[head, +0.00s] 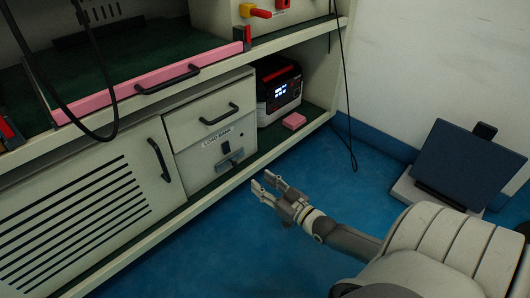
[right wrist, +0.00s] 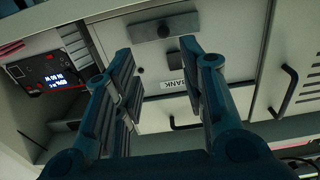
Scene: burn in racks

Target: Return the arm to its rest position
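My right arm (head: 352,240) reaches in from the lower right of the head view. My right gripper (head: 263,182) is open and empty, in front of the load bank cabinet (head: 197,172) and apart from it. In the right wrist view the two fingers of the right gripper (right wrist: 158,55) stand apart with nothing between them. The load bank label (right wrist: 180,84) shows behind them. My left gripper is in neither view.
The rack shelf edge (head: 215,184) runs close to my right gripper. A power unit with a lit display (head: 281,85) and a pink block (head: 294,121) stand on the shelf. A cable (head: 344,100) hangs at the rack's right end. Blue floor (head: 230,255) is open nearby.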

